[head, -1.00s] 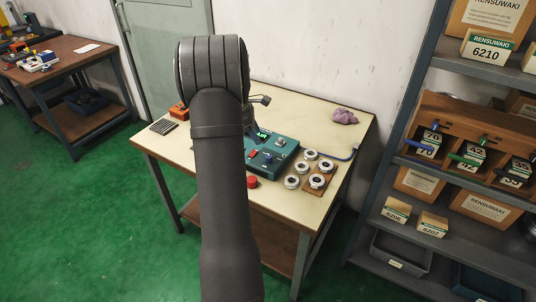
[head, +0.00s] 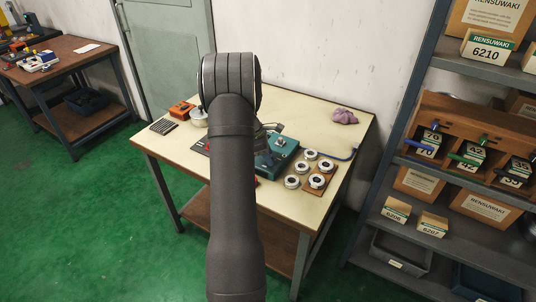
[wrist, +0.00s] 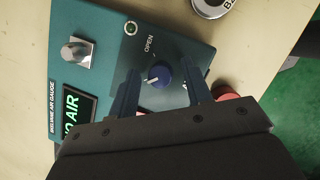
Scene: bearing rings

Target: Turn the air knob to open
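The teal air gauge box (head: 278,160) stands on the bench, partly hidden behind my arm in the head view. In the wrist view its face (wrist: 185,48) carries a blue round air knob (wrist: 158,75) with a pale pointer line. The word OPEN is printed beside the knob. The pointer is not aimed straight at it. The display (wrist: 77,113) reads "NO AIR", partly hidden. My gripper (wrist: 160,85) is open, one finger on each side of the knob, with gaps showing. I cannot tell how deep the fingers reach.
A metal post (wrist: 77,52) stands on the box face. A red button (wrist: 226,93) is close by my right finger. Several bearing rings (head: 318,181) lie right of the box, some on a wooden board. A purple cloth (head: 345,117) lies behind, where the bench is clear.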

